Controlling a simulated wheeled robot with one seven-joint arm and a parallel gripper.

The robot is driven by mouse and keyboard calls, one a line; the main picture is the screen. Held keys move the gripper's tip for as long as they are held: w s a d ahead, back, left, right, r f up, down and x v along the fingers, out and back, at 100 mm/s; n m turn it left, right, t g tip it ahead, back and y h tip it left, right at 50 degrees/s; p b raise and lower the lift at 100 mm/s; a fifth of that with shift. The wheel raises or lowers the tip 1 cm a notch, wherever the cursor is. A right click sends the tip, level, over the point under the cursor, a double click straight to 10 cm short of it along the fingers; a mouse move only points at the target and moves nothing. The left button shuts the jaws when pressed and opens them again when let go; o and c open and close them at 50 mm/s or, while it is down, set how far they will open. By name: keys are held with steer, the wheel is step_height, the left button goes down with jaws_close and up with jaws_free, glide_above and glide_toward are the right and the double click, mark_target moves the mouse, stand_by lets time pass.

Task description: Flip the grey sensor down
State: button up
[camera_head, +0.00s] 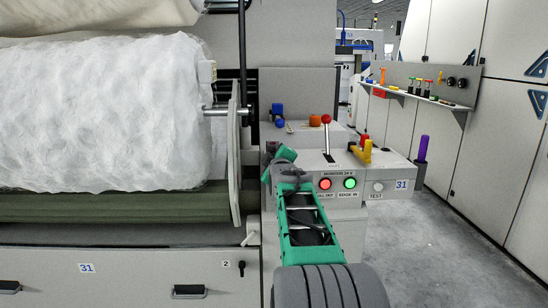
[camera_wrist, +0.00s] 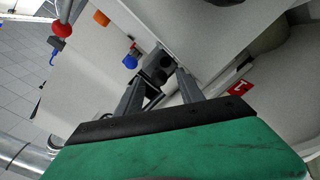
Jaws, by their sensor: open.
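In the wrist view a dark grey block with round dark faces (camera_wrist: 160,66), which looks like the grey sensor, sits by the panel's edge. My gripper (camera_wrist: 163,78) is open, with one finger on each side of the block's near end. I cannot tell whether the fingers touch it. In the head view my green arm reaches to the left end of the control console (camera_head: 345,197). There the fingers and the sensor are mostly hidden or too small to make out.
A blue knob (camera_wrist: 130,61) is close left of the fingers. The white fibre roll (camera_head: 100,115) is at left. Floor at right is clear.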

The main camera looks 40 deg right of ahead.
steer(key=p+v, duration=0.1)
steer(key=v, duration=0.6)
steer(key=shift+s+a, duration=0.2)
steer(key=shift+s, duration=0.1)
steer(key=shift+r, duration=0.1)
